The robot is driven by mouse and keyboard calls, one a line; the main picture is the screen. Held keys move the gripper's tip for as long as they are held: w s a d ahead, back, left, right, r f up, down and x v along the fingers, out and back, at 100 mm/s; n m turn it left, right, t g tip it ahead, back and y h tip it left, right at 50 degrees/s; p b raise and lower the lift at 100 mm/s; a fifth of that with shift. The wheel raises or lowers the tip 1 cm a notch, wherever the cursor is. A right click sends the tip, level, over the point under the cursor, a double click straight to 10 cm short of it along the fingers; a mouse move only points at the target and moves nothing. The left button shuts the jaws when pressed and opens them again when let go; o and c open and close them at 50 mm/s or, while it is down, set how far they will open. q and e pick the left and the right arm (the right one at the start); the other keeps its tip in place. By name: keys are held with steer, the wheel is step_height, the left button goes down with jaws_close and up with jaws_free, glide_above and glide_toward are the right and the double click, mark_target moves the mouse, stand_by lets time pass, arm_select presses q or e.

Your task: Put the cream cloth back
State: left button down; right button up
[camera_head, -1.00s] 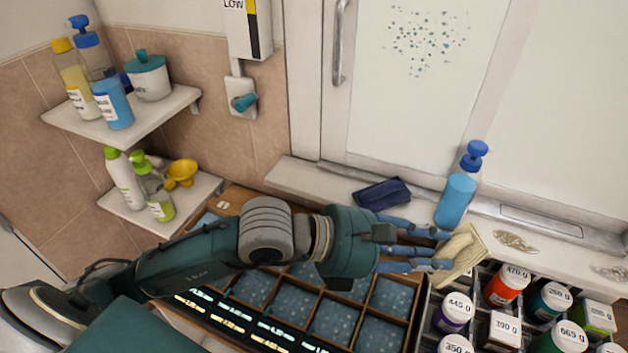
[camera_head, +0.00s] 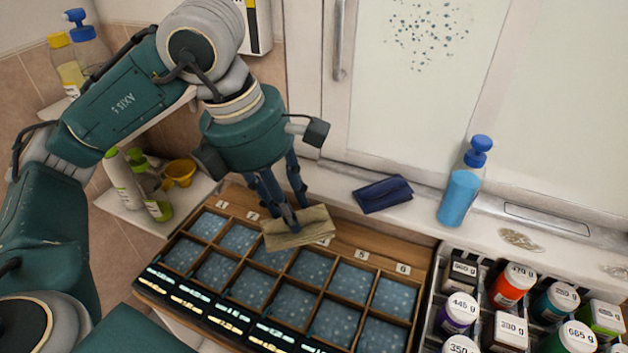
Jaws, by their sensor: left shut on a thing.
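The cream cloth (camera_head: 305,229) is a folded tan rectangle. My left gripper (camera_head: 288,218) is shut on it and points down. The cloth is over the back edge of the wooden compartment tray (camera_head: 345,242), near its middle. It covers part of the back strip between the numbered labels. I cannot tell whether it touches the tray. My right gripper is not in view.
A folded dark blue cloth (camera_head: 383,194) and a blue pump bottle (camera_head: 461,190) stand on the sill (camera_head: 420,215). A crate of labelled jars (camera_head: 435,290) is at the right. Shelves with bottles (camera_head: 150,200) are at the left. The tray's compartments look blue-lined.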

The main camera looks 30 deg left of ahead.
arm_select(q)
steer(key=shift+n+y, duration=0.4)
steer(key=shift+n, duration=0.2)
steer(key=a, duration=0.1)
steer(key=s+a+r, duration=0.1)
steer(key=a, duration=0.1)
steer(key=a+r, duration=0.1)
steer(key=shift+s+a+r, duration=0.15)
steer(key=shift+a+r, duration=0.1)
steer(key=shift+a, duration=0.1)
steer(key=w+p, duration=0.8)
steer(key=w, duration=1)
steer(key=f+p, duration=0.1)
steer(key=f, duration=0.1)
steer(key=f+p, duration=0.1)
steer(key=f, duration=0.1)
steer(key=w+a+f+p, duration=0.1)
steer(key=f, duration=0.1)
steer(key=shift+w+f, duration=0.1)
steer(key=shift+f, duration=0.05)
steer(key=shift+w+f+p, duration=0.15)
steer(key=shift+f+p, duration=0.1)
steer(key=shift+p, duration=0.25)
steer(key=shift+f, duration=0.25)
steer(key=c, duration=1.3)
jaws_free()
steer(key=shift+c, duration=0.2)
steer(key=shift+r, duration=0.15)
